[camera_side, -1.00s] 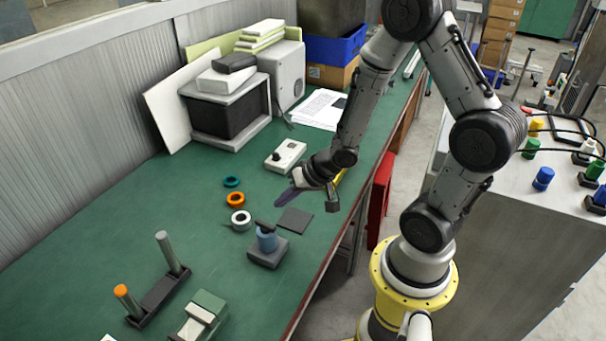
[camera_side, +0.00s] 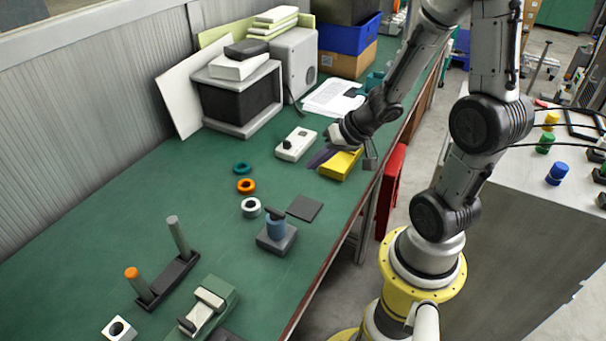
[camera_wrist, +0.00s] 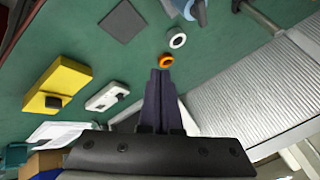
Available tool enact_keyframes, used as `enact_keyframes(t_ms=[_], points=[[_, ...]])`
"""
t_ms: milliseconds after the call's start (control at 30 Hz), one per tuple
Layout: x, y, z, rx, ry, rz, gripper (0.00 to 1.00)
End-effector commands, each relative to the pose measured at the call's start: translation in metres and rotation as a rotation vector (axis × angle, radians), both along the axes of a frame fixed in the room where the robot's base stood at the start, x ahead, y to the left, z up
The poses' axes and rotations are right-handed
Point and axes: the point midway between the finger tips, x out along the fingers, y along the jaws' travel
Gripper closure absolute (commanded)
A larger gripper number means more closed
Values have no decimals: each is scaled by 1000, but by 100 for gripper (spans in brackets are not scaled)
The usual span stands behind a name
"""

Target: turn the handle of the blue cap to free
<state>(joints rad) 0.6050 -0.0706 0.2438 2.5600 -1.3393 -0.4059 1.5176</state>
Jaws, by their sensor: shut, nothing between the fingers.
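The blue cap (camera_side: 276,229) stands upright on a dark grey square base on the green bench, in the lower middle of the side view. Its dark handle (camera_side: 274,214) lies across its top. In the wrist view the cap (camera_wrist: 202,12) is only partly seen, cut off by the top edge. My gripper (camera_side: 309,165) is shut and empty, with its dark purple fingers above the bench between the white box and the yellow box, well behind the cap and apart from it. Its closed fingers (camera_wrist: 160,73) point toward the orange ring in the wrist view.
A white ring (camera_side: 251,207), an orange ring (camera_side: 246,186) and a teal ring (camera_side: 242,168) lie left of the cap. A dark flat square (camera_side: 305,208) lies behind it. The white box (camera_side: 296,144) and yellow box (camera_side: 341,165) are near my gripper. A two-post rack (camera_side: 167,280) stands front left.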

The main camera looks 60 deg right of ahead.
Motion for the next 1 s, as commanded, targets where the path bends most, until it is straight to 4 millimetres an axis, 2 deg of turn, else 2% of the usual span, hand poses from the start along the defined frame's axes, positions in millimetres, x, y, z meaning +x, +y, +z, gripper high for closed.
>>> enact_keyframes(t_ms=[67, 200, 300, 400, 467, 567, 667, 833, 1000], points=[[-6, -14, -4, -7, 41, -92, 100], [-7, -70, -2, -43, 110, -422, 100], [-1, -97, 2, -59, 154, -659, 100], [9, -104, 8, -63, 192, -864, 100], [18, -98, 12, -60, 216, -971, 100], [35, -71, 17, -52, 260, -1122, 100], [48, -30, 21, -47, 312, -1225, 100], [59, 60, 26, -55, 400, -1276, 100], [58, 149, 24, -80, 458, -1178, 100]])
